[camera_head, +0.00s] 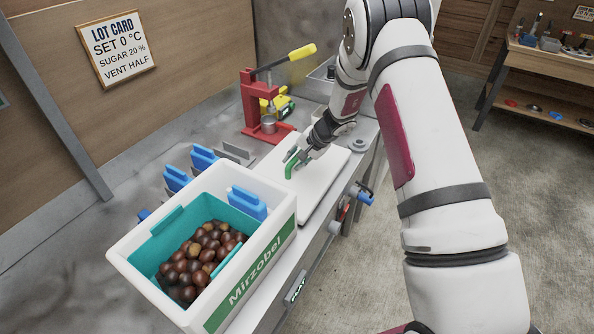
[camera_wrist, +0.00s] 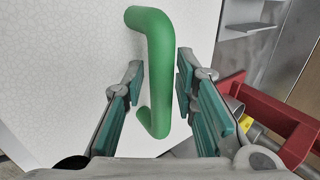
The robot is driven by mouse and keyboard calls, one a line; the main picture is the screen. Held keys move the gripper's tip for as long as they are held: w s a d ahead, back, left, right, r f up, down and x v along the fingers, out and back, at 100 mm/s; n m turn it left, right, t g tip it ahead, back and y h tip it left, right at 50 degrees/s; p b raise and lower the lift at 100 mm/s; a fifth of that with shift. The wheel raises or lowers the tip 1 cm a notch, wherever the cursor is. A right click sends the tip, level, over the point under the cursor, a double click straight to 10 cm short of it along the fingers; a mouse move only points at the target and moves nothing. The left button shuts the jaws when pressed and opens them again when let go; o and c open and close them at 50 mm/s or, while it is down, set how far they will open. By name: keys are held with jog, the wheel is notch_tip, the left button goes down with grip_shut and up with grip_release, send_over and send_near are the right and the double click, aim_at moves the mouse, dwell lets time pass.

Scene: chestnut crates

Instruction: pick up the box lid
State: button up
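The box lid (camera_head: 318,186) is a flat white panel lying on the metal bench, right of the crate. It has a green handle (camera_head: 290,165), which also shows large in the wrist view (camera_wrist: 160,65). My gripper (camera_head: 298,157) is down at the handle. In the wrist view my gripper's fingertips (camera_wrist: 160,82) stand on either side of the handle's bar, with small gaps visible, so it is open around the handle. The lid fills much of the wrist view behind the handle.
A white crate (camera_head: 250,268) with a teal liner holds chestnuts (camera_head: 200,258). Blue clips (camera_head: 203,157) stand behind it. A red press (camera_head: 262,110) with a yellow-tipped lever stands beyond the lid. Blue-handled parts (camera_head: 362,193) stick out at the bench's front edge.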

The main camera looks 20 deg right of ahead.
jog(key=shift+c, duration=0.2)
grip_shut()
jog(key=shift+r, duration=0.35)
